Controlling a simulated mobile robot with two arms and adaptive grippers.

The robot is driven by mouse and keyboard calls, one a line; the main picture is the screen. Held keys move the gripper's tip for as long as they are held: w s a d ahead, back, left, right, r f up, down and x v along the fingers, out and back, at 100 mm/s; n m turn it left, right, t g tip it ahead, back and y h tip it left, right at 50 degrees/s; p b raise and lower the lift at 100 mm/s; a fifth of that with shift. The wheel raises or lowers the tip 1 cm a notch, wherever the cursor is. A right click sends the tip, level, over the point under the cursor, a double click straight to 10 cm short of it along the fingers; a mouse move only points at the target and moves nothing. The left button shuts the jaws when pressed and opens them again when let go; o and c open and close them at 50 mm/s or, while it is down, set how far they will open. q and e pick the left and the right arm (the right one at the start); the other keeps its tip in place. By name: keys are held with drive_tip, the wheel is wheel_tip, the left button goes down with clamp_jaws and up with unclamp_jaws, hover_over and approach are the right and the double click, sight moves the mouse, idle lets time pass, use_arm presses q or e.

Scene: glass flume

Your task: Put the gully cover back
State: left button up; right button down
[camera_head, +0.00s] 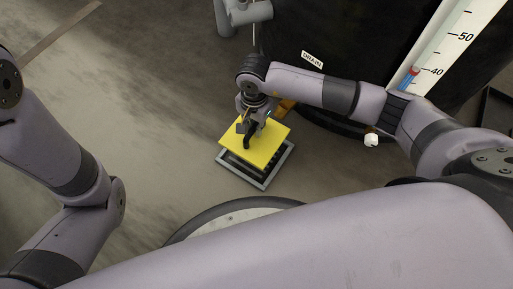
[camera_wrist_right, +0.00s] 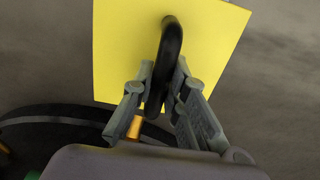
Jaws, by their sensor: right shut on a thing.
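The gully cover (camera_head: 268,151) is a flat yellow square plate with a black handle. My right gripper (camera_head: 250,130) is shut on the handle from above. In the right wrist view my right gripper (camera_wrist_right: 166,100) has its fingers on both sides of the black handle (camera_wrist_right: 170,45) of the yellow cover (camera_wrist_right: 122,50). The gully (camera_head: 230,169) is a grey square frame in the floor with a dark grating, directly under the cover. The cover hides most of it and looks a little offset toward the upper side; I cannot tell the exact gap. My left gripper is out of view.
A large black tank (camera_head: 330,35) with a small white label stands behind the gully. A white scale (camera_head: 447,48) with a red and blue marker is on it at the upper right. The brown-grey floor (camera_head: 140,110) to the left is clear.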

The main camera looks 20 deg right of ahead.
sight(255, 145)
wheel_tip(255, 145, down, 12)
drive_tip(key=b, duration=0.6)
drive_tip(key=shift+b, duration=0.3)
drive_tip(key=shift+r, duration=0.2)
drive_tip(key=shift+f, duration=0.15)
drive_tip(key=c, duration=1.6)
unclamp_jaws()
